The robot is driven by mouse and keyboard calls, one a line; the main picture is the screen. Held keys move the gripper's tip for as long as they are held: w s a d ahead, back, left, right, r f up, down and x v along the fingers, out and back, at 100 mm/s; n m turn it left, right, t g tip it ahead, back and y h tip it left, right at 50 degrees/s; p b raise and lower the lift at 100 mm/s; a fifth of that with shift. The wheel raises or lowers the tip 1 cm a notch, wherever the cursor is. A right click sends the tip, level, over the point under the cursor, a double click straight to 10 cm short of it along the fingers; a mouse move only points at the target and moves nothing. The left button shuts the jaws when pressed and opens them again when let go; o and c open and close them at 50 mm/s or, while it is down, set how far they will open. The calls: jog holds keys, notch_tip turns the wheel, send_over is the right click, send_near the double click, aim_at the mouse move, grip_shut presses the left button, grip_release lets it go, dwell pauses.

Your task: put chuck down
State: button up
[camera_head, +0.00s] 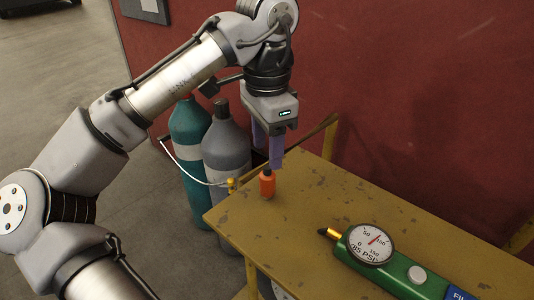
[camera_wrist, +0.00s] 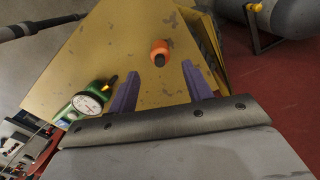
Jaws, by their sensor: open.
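The chuck (camera_head: 267,185), which I take to be the small orange piece with a dark tip, stands upright on the yellow table near its left end. In the wrist view the chuck (camera_wrist: 159,48) shows just beyond the gap between my fingertips. My gripper (camera_head: 276,158) points down directly above the chuck, its purple fingers close to the dark tip. In the wrist view my gripper (camera_wrist: 161,70) has its fingers spread apart with nothing held between them. I cannot tell whether a finger touches the tip.
A green inflator (camera_head: 400,272) with a round gauge lies at the table's right front. The worn yellow table (camera_head: 315,205) is bare between it and the chuck. A teal cylinder (camera_head: 188,135) and a grey cylinder (camera_head: 226,150) stand behind the table's left end. A red wall (camera_head: 400,90) rises behind.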

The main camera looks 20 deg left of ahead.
aim_at(267, 174)
jog(key=shift+r, duration=1.8)
